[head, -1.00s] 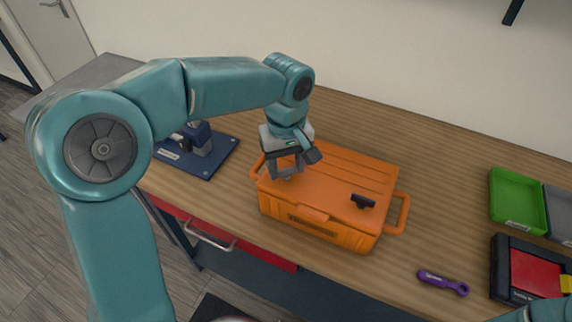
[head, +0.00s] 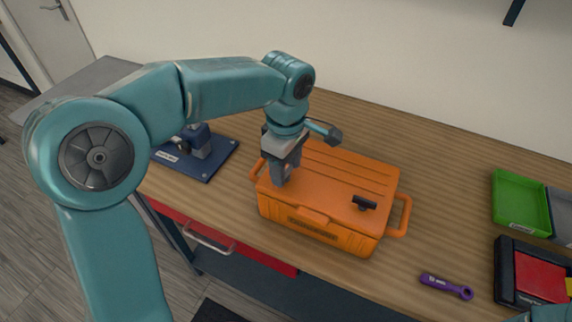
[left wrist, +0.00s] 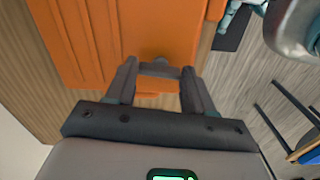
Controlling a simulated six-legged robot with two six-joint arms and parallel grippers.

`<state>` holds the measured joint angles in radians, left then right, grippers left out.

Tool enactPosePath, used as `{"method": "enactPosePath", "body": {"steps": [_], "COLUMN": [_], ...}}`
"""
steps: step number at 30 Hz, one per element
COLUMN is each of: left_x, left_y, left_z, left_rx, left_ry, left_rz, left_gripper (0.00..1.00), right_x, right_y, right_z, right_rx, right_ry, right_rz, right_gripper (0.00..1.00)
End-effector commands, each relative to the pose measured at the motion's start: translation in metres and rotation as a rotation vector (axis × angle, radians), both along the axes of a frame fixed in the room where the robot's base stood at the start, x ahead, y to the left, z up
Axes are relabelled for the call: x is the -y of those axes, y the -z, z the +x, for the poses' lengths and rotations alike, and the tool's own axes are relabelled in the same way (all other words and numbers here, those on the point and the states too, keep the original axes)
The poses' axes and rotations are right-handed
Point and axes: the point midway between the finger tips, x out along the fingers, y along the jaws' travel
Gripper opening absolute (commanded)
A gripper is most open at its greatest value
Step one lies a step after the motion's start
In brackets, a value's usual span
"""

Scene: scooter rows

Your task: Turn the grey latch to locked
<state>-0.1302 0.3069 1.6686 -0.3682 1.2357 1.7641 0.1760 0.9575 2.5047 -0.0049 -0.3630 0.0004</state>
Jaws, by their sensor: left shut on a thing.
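An orange case (head: 330,185) sits on the wooden bench. A dark latch (head: 364,203) stands on the right part of its lid. My left gripper (head: 278,182) points down at the left end of the lid and is seen edge-on. In the left wrist view my left gripper (left wrist: 160,72) is shut on the grey latch (left wrist: 158,69), a short bar spanning between the fingertips, over the orange lid. In the head view the fingers hide the grey latch. My right gripper is not in view; only a bit of teal arm shows at the lower right.
A blue plate with a fixture (head: 205,160) lies left of the case. A purple tool (head: 446,287), a green tray (head: 520,203) and a black-and-red box (head: 532,275) are at the right. The bench behind the case is clear.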

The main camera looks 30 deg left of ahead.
Motion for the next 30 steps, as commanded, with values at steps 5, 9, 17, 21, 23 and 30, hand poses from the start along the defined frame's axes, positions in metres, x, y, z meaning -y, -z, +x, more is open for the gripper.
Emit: {"method": "enactPosePath", "body": {"steps": [5, 9, 17, 21, 23, 30], "left_x": [0.0001, 0.0001, 0.0001, 0.0000, 0.0000, 0.0003], "left_y": [-0.0009, -0.0009, -0.0008, -0.0006, -0.0004, -0.0075], "left_z": [0.0006, 0.0006, 0.0006, 0.0004, 0.0003, 0.0008], "left_rx": [0.003, 0.003, 0.003, 0.002, 0.002, 0.004], "left_ry": [-0.020, -0.023, -0.022, -0.022, -0.021, -0.021], "left_rz": [-0.001, -0.001, -0.001, 0.000, 0.000, 0.000], "left_gripper": [0.22, 0.22, 0.63, 0.79, 0.79, 0.79], "right_x": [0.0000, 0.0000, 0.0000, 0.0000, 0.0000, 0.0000], "right_y": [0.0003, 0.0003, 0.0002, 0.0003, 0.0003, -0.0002], "right_z": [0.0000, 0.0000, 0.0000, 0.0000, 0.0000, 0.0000], "right_rx": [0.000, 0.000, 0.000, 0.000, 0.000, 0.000], "right_ry": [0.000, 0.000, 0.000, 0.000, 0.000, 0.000], "right_rz": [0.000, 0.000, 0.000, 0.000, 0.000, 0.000], "right_gripper": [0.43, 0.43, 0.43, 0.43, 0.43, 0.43]}}
